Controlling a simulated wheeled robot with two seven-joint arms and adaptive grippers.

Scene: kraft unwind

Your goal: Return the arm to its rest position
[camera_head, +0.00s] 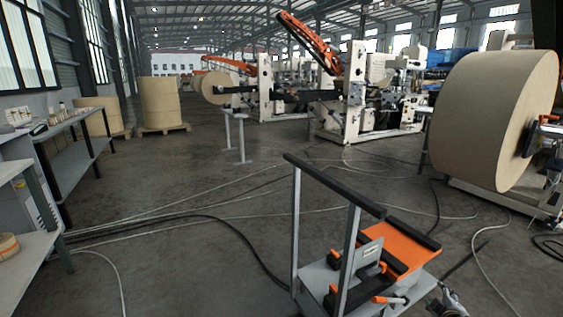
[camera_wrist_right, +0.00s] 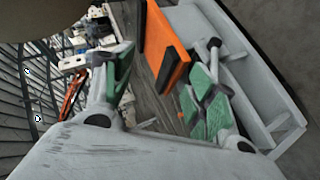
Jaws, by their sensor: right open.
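My right gripper (camera_head: 447,301) shows only in part at the bottom edge of the head view, beside the right side of the grey and orange cart (camera_head: 408,250). In the right wrist view its two green-padded fingers (camera_wrist_right: 163,92) stand wide apart, with nothing between the pads. The cart's orange panel (camera_wrist_right: 167,55) shows beyond the fingers there. I cannot tell whether the gripper touches the cart. My left gripper and arm are not in view.
A large kraft roll (camera_head: 493,120) stands at the right on its unwind stand. Cables (camera_head: 215,205) cross the open floor. Shelving tables (camera_head: 75,133) line the left side. A wrapped roll (camera_head: 159,103) stands on a pallet at the back left, and orange-armed machines (camera_head: 345,115) stand further back.

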